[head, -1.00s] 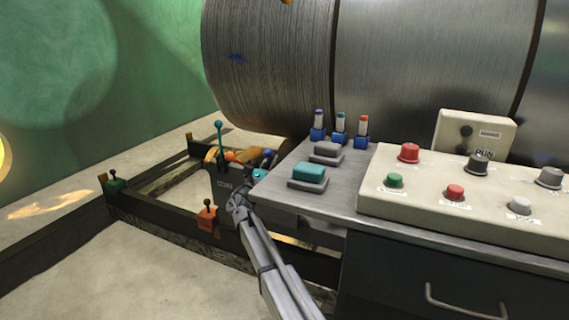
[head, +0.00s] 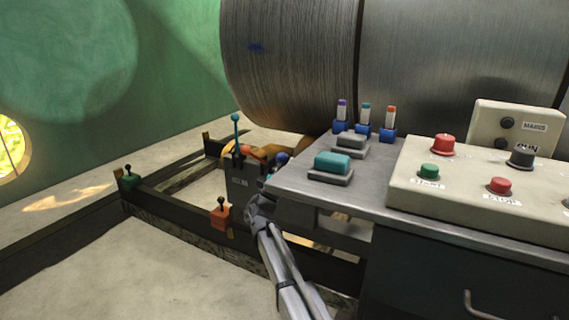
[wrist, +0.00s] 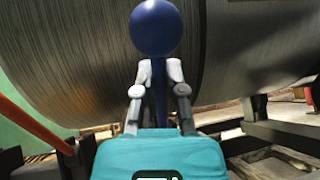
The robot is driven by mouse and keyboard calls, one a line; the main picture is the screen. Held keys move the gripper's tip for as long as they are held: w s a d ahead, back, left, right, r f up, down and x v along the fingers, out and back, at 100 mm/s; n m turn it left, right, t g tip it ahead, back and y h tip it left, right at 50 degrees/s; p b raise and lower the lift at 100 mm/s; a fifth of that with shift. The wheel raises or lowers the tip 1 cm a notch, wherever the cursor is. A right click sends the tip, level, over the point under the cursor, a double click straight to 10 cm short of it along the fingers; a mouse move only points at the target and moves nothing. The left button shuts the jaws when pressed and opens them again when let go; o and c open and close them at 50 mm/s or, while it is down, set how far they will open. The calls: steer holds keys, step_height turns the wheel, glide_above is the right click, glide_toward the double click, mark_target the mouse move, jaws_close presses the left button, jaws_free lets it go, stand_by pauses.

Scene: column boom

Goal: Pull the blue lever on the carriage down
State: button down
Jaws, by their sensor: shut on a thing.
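The blue lever (wrist: 157,28) has a round dark blue knob on a blue stalk, seen close up in the wrist view. My gripper (wrist: 160,74) is shut on the stalk just below the knob, one finger on each side. In the head view the blue knob (head: 282,158) shows at the right of the dark carriage (head: 240,190), beside the desk corner. There my gripper is mostly hidden behind the desk edge and my arm.
A teal lever (head: 236,120) stands upright on the carriage. An orange lever (wrist: 38,122) slants at the left of the wrist view. The metal desk (head: 300,186) with its control box (head: 480,205) is close on the right. A large drum (head: 290,70) fills the back.

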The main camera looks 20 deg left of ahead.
steer(key=shift+d, duration=0.15)
steer(key=c, duration=0.8)
jaws_free()
steer(key=shift+f, duration=0.15)
steer(key=shift+o, duration=0.6)
steer(key=shift+g, duration=0.3)
